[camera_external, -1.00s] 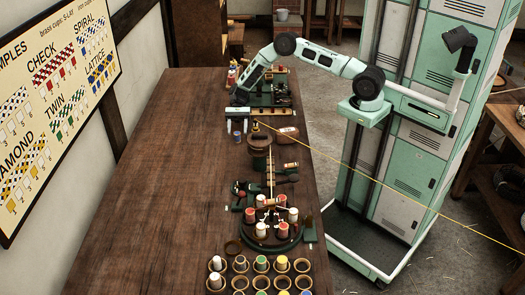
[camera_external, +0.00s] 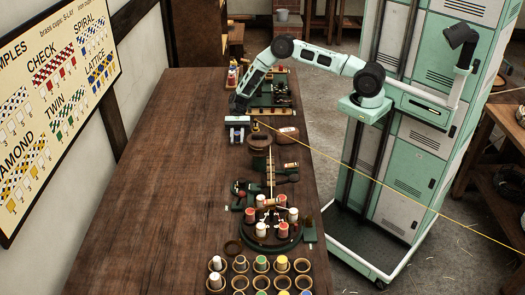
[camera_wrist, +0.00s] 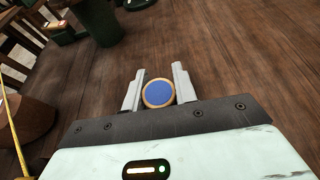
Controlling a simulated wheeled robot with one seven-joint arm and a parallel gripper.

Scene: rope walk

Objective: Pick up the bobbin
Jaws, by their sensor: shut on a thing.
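The bobbin (camera_wrist: 158,92) shows end-on in the wrist view, with a round blue face and a tan wooden rim. My gripper (camera_wrist: 159,85) has one grey finger on each side of it, shut on it.
A dark round wooden block (camera_external: 259,143) stands just right of my gripper. A yellow cord (camera_external: 345,162) runs from there to the lower right. A braiding stand (camera_external: 262,232) with red and white bobbins and several cups (camera_external: 239,264) are nearer. The table's left side is clear.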

